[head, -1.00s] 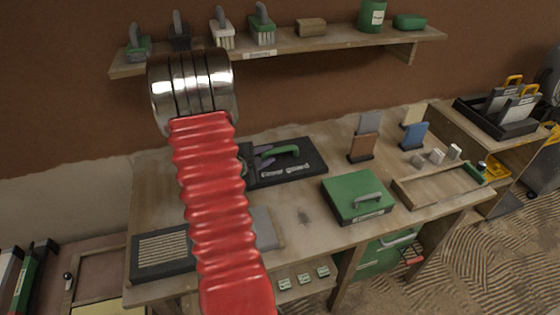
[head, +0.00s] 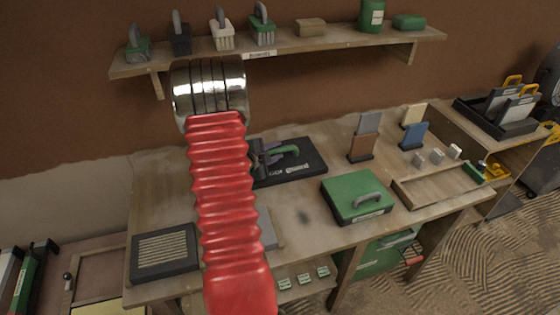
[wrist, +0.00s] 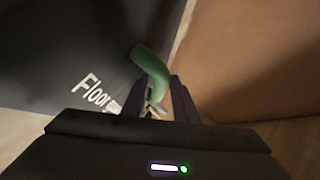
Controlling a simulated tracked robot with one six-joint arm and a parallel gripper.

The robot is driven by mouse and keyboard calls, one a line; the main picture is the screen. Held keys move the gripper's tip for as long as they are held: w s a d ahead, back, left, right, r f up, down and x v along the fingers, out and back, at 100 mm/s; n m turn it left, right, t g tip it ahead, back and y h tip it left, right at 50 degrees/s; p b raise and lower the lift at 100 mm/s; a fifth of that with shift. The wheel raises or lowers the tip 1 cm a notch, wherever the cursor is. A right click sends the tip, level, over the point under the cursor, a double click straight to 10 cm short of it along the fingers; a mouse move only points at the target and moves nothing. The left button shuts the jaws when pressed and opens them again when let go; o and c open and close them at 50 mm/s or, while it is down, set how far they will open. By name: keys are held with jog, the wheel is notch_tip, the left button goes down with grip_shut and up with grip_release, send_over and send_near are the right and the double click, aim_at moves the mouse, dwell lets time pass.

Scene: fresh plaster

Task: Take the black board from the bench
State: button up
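The black board (head: 310,165) lies flat at the back of the bench (head: 300,215), with a green handle (head: 287,150) standing on it and pale lettering on its face. In the wrist view the board (wrist: 60,50) fills the upper left, with the word "Floor" readable. My gripper (head: 272,154) is low over the board's left part, at the left end of the handle, partly hidden behind my red arm. In the wrist view my gripper (wrist: 158,98) has its dark fingers apart, with the green handle (wrist: 150,68) between or just beyond them. Contact cannot be told.
A green case (head: 357,197) stands right of the board. Upright small boards (head: 362,147) stand behind it. A black frame with a ribbed panel (head: 163,253) lies at front left. A shelf (head: 290,45) with brushes hangs above.

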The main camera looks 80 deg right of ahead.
jog(key=shift+c, duration=0.4)
grip_shut()
dwell(1.0)
